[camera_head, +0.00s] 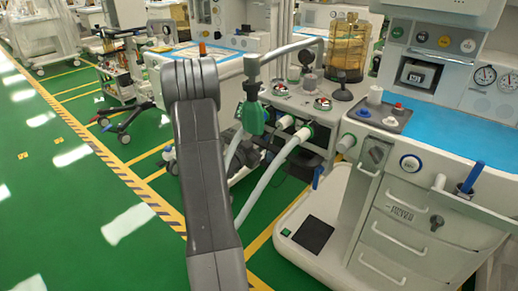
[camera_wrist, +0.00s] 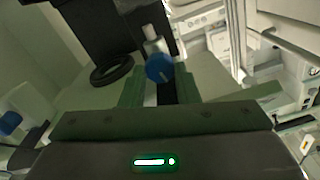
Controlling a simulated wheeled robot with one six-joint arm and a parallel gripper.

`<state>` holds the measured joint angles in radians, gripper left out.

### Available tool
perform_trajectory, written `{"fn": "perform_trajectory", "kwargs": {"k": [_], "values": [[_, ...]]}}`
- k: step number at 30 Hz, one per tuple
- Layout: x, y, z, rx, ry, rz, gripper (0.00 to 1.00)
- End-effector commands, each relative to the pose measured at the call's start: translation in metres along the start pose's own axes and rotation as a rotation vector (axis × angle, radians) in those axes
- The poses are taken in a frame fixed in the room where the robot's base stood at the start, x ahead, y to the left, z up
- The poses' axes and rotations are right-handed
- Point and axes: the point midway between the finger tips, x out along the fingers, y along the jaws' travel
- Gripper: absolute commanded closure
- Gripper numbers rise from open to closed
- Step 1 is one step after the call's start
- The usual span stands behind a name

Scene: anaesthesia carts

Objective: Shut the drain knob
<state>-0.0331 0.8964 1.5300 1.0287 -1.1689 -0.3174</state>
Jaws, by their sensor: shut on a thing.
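In the wrist view a round blue knob (camera_wrist: 159,68), which I take to be the drain knob, sits at the end of a short pale cylinder (camera_wrist: 153,40). My gripper (camera_wrist: 160,82) has its two green-tinted fingers on either side of the knob and is shut on it. The finger contact itself is partly hidden, and I cannot tell the knob's turn position.
In the wrist view a black ring (camera_wrist: 112,70) lies left of the knob, and another blue part (camera_wrist: 10,122) shows at the left edge. In the head view an anaesthesia cart with drawers (camera_head: 400,225) stands at right. Pale hoses (camera_head: 268,180) hang beside my arm. Green floor (camera_head: 70,215) is clear at left.

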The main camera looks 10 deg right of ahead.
Motion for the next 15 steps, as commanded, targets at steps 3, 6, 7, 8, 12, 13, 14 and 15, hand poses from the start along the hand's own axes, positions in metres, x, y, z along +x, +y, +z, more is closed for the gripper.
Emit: {"fn": "perform_trajectory", "kwargs": {"k": [3,6,7,8,12,13,14,15], "values": [[-0.0003,0.0010,0.0023,0.042,0.001,0.001,0.94],[-0.0003,0.0008,0.0018,0.064,0.001,0.001,0.94],[-0.0003,0.0008,0.0016,0.069,0.001,0.001,0.94],[-0.0003,0.0007,0.0014,0.072,0.001,0.001,0.94],[-0.0004,0.0005,0.0008,0.080,0.001,0.001,0.94],[-0.0004,0.0005,0.0007,0.081,0.001,0.001,0.94],[-0.0004,0.0005,0.0007,0.081,0.001,0.001,0.94],[-0.0004,0.0005,0.0006,0.080,0.001,0.001,0.94]]}}
